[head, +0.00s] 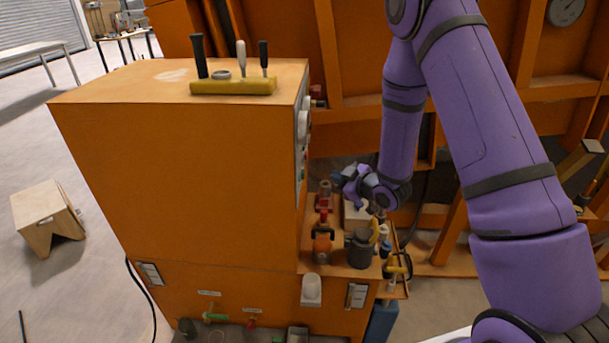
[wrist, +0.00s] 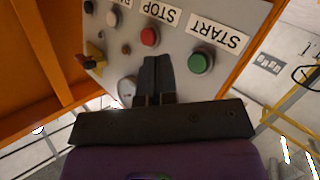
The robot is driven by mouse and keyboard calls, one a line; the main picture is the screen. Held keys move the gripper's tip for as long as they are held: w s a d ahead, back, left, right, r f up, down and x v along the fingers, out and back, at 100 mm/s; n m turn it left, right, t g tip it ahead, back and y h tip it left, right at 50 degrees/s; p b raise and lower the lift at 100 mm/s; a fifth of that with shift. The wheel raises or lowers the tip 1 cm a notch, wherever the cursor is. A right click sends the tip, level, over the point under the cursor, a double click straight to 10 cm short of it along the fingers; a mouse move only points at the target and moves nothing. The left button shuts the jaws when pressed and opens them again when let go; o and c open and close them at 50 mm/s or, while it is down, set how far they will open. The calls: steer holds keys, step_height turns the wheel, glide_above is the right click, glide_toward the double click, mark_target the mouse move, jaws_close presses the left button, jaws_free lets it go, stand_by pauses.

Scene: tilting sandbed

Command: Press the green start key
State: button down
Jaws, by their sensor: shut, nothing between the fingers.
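The green start key (wrist: 200,62) is a round button on a grey panel (wrist: 178,18) in the wrist view, beside a label reading START. My gripper (wrist: 156,60) is shut and empty in front of the panel. Its fingertips appear between the green key and a red button (wrist: 149,37) labelled STOP, nearer the red one in the picture. I cannot tell whether the fingers touch the panel. In the head view my gripper (head: 340,178) is beside the right side of the orange cabinet (head: 180,150). The green key is not visible there.
The panel also carries a white button (wrist: 112,18), a yellow-and-red knob (wrist: 93,55) and a round metal part (wrist: 127,88). In the head view a shelf of tools and a dark cup (head: 360,249) lies below my gripper. A yellow holder (head: 232,87) with handles sits on the cabinet.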

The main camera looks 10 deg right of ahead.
steer(key=shift+w+a, duration=0.3)
steer(key=shift+a, duration=0.6)
steer(key=shift+w+a, duration=0.3)
steer(key=shift+a, duration=0.6)
steer(key=shift+w+a, duration=0.3)
steer(key=shift+a, duration=0.6)
steer(key=shift+w+a, duration=0.1)
steer(key=shift+a, duration=0.3)
steer(key=shift+w+a, duration=0.15)
steer(key=shift+a, duration=0.35)
stand_by(0.7)
steer(key=shift+d, duration=0.1)
steer(key=shift+s+d, duration=0.3)
steer(key=shift+d, duration=0.5)
steer(key=shift+s+d, duration=0.25)
steer(key=shift+d, duration=0.55)
steer(key=shift+s+d, duration=0.25)
steer(key=shift+d, duration=0.55)
steer(key=shift+s+d, duration=0.25)
steer(key=shift+d, duration=0.55)
